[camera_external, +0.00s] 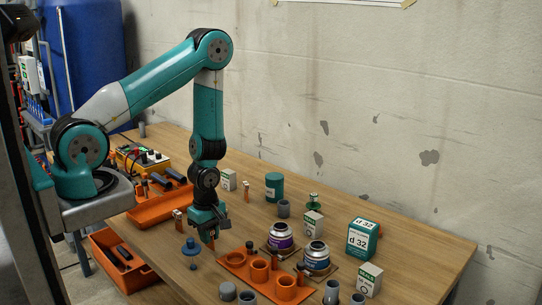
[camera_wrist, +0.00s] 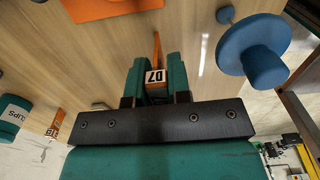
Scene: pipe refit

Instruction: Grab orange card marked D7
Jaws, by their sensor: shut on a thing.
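In the wrist view, the orange card (camera_wrist: 156,50) stands between the two teal fingers of my gripper (camera_wrist: 156,82). Its white label reading D7 faces the camera, and its thin orange part reaches out past the fingertips. My gripper is shut on this card. In the external view, my gripper (camera_external: 209,236) points down low over the wooden table, left of the orange holder. The card there is mostly hidden by the fingers, with only a small bit of orange showing. I cannot tell whether the card touches the table.
A blue flanged part (camera_external: 190,247) stands just left of my gripper. An orange holder with round cups (camera_external: 259,271) is to the right, with two jars (camera_external: 280,237) behind it. An orange tray (camera_external: 160,208) lies at the left. Boxes, including a teal one (camera_external: 362,239), stand right.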

